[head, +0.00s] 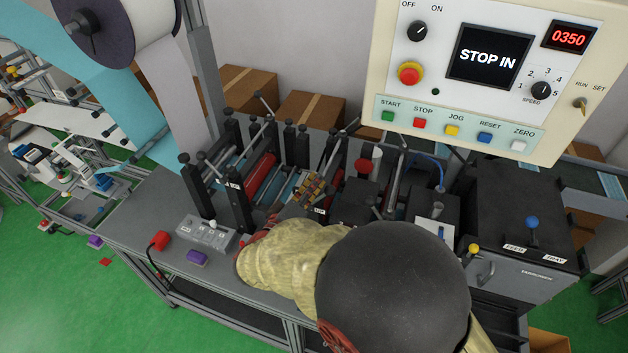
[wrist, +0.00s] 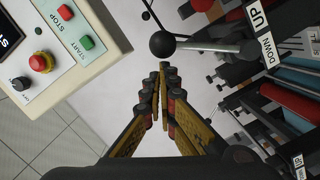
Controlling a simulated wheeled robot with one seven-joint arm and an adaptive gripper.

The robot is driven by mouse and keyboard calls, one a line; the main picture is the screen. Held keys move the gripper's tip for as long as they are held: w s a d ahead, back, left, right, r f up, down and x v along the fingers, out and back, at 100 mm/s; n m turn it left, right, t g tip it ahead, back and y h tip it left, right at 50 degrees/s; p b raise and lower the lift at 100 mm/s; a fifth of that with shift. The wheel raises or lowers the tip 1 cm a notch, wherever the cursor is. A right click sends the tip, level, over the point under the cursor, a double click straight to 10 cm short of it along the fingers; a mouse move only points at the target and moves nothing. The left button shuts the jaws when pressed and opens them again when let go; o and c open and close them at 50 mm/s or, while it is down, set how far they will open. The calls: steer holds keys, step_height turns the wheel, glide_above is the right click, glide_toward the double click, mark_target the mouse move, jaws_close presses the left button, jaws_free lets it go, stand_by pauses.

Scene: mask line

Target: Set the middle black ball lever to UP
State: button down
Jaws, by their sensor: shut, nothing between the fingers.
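In the wrist view, a black ball lever (wrist: 162,44) has a metal shaft running right to a plate with a white UP/DOWN label (wrist: 267,48). I cannot tell from this angle whether it is set up or down. My gripper (wrist: 163,68) is shut and empty, its tips just below the ball in the picture; whether they touch it is unclear. In the head view my gripper (head: 312,188) is over the roller section, and my arm hides part of the machine. Several black-ball levers show there; which is the middle one is unclear.
A control panel (head: 490,75) stands at upper right, its screen reading STOP IN; it is at the left in the wrist view (wrist: 55,45). Black posts and a red roller (head: 260,172) crowd the gripper. Blue (head: 532,222) and yellow (head: 474,249) ball levers stand at right.

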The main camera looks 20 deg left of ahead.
steer(key=shift+f+b, duration=0.1)
steer(key=shift+b, duration=0.3)
steer(key=b, duration=0.3)
steer(key=d+m+b, duration=0.1)
steer(key=b, duration=0.2)
steer(key=shift+d+f, duration=0.15)
steer(key=shift+f, duration=0.1)
steer(key=shift+d+r+m+b, duration=0.15)
steer(key=shift+m+b, duration=0.15)
steer(key=shift+b, duration=0.5)
steer(key=s+a+r+b, duration=0.2)
steer(key=s+a+r, duration=0.1)
steer(key=s, duration=0.4)
steer(key=shift+s+a, duration=0.35)
steer(key=shift+a, duration=0.5)
